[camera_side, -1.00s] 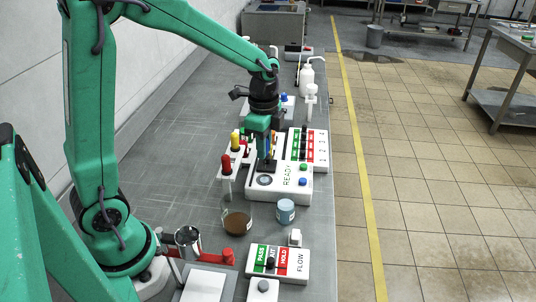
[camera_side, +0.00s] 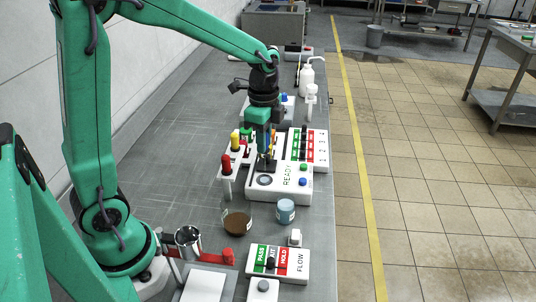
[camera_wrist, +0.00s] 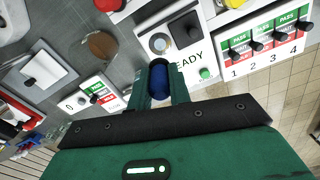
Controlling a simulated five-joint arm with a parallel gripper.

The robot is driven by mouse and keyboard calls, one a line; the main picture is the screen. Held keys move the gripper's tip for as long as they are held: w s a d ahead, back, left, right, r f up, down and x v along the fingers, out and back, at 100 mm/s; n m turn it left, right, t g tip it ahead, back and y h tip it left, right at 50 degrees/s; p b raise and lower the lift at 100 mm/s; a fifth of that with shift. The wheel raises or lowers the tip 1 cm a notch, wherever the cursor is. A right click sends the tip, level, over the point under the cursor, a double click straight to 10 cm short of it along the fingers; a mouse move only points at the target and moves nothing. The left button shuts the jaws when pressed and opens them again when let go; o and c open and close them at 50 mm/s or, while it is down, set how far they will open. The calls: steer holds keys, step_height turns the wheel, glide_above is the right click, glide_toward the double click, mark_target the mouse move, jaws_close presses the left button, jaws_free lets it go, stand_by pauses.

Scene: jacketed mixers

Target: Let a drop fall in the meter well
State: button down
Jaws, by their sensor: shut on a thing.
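My gripper (camera_side: 264,140) points down over the back left part of the white meter (camera_side: 285,195), which is labelled READY. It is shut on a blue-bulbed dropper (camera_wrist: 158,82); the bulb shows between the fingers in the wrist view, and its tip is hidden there. The well also shows in the wrist view (camera_wrist: 160,43), beyond the bulb. A black square part (camera_side: 266,166) is just behind the well. I cannot make out a drop.
Red (camera_side: 226,164) and yellow (camera_side: 235,141) droppers stand in a white rack left of the meter. A brown-filled beaker (camera_side: 237,222) and a blue-white jar (camera_side: 285,211) stand in front. A FLOW switch panel (camera_side: 278,263) is nearer. A numbered switch panel (camera_side: 307,147) is behind.

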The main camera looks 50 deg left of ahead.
steer(key=shift+r, duration=2.1)
steer(key=shift+a, duration=0.1)
